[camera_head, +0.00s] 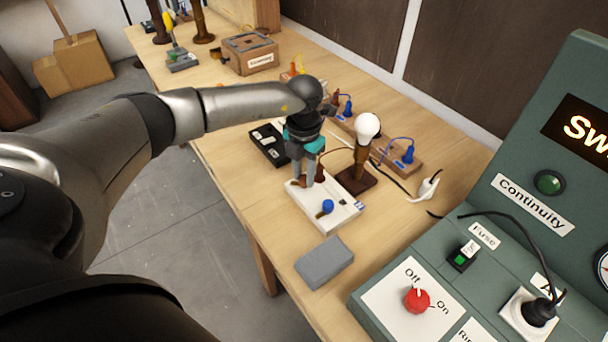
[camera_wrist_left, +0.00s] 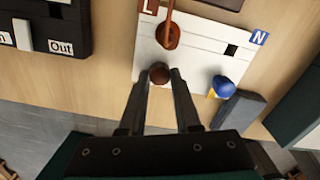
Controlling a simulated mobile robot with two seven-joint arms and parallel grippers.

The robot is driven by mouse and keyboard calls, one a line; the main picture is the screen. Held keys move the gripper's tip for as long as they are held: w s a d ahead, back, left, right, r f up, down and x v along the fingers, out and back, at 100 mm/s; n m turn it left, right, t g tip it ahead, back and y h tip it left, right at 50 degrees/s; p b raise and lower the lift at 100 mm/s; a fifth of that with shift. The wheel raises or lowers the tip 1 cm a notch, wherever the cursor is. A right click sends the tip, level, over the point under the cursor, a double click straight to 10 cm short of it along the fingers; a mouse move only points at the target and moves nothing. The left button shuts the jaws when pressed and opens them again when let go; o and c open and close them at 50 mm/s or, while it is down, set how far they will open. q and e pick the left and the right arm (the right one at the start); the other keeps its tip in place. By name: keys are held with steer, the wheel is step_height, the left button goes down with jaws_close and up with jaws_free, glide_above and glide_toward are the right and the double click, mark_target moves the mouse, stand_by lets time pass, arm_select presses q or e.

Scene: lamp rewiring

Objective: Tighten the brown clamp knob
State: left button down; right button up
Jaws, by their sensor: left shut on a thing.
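The white terminal block (camera_head: 335,213) lies on the bench, with a red-brown L mark and a blue N mark; it also shows in the wrist view (camera_wrist_left: 200,62). The brown clamp knob (camera_wrist_left: 159,74) sits on its L side, below a brown wire end (camera_wrist_left: 168,36). My left gripper (camera_wrist_left: 160,75) points down over the block, with its fingers closed on either side of the brown knob. In the head view my left gripper (camera_head: 308,182) largely hides the knob. A blue knob (camera_head: 327,206) stands apart on the N side. My right gripper is out of view.
A lamp with a white bulb (camera_head: 367,127) stands just behind the block. A grey box (camera_head: 324,262) lies in front of it. A black In/Out switch box (camera_head: 268,145) is behind the gripper. The green test console (camera_head: 440,270) stands at right.

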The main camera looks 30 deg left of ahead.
arm_select(q)
steer(key=m+b, duration=0.1)
steer(key=m, duration=0.2)
steer(key=shift+w+m, duration=0.1)
steer(key=shift+m, duration=0.3)
steer(key=m+b, duration=0.1)
steer(key=m, duration=0.2)
steer(key=shift+m, duration=0.3)
steer(key=m+b, duration=0.2)
steer(key=m, duration=0.4)
steer(key=shift+b, duration=0.35)
steer(key=m+b, duration=0.2)
steer(key=m, duration=0.4)
steer(key=shift+w+m, duration=0.1)
steer(key=shift+m, duration=0.2)
steer(key=m+b, duration=0.1)
steer(key=m, duration=0.2)
steer(key=shift+m+b, duration=0.55)
steer(key=shift+m, duration=1.15)
steer(key=c, duration=0.6)
jaws_free()
